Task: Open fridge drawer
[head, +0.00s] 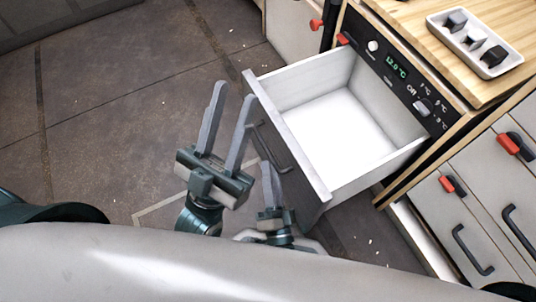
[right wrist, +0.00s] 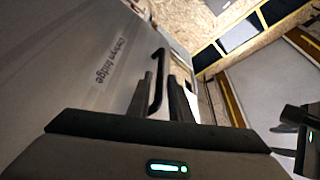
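The fridge drawer (head: 318,185) is pulled out of its cabinet in the head view. Its white inside is empty, and a dark bar handle (head: 272,150) runs along its front. My left gripper (head: 235,92) is open and empty, in the air to the left of the drawer front. My right gripper (head: 270,165) is at the lower end of the handle. In the right wrist view, the handle (right wrist: 159,75) stands between the fingers of the right gripper (right wrist: 164,85), which are apart, with a gap beside the handle. The drawer front there carries the word "fridge".
A control panel (head: 397,70) with a display and knobs sits above the drawer. A wooden counter (head: 425,20) holds a white tray (head: 484,73) with several dark pieces. Closed drawers (head: 490,215) with dark handles stand at the right. The floor (head: 110,110) at the left is clear.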

